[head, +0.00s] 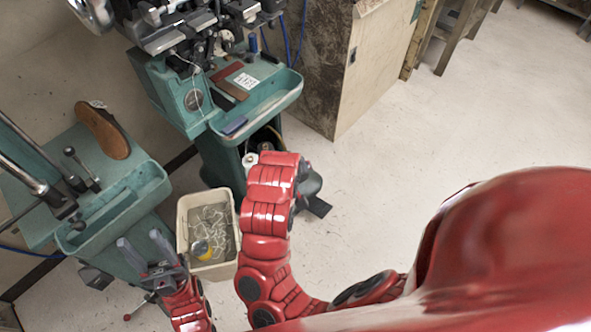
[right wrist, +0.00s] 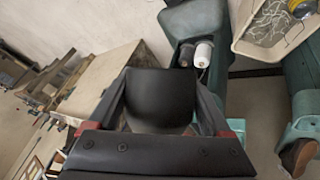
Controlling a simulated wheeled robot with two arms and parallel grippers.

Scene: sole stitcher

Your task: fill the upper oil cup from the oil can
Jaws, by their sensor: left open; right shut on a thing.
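My left gripper (head: 143,249) is open and empty, fingers spread, between the teal bench at the left and the bin. In the right wrist view my right gripper (right wrist: 162,112) is shut on a smooth dark thing (right wrist: 160,88). The thing fills the space between the fingers; I cannot tell whether it is the oil can. In the head view my right arm hides this gripper. The teal sole stitcher (head: 240,88) stands at the top, its metal head (head: 180,30) partly cut off. I cannot make out the upper oil cup.
A cream bin (head: 184,232) with pale tangled thread and a yellow-and-grey item (head: 203,248) stands between my arms. A wooden cabinet (head: 368,65) stands right of the stitcher. The right floor is clear.

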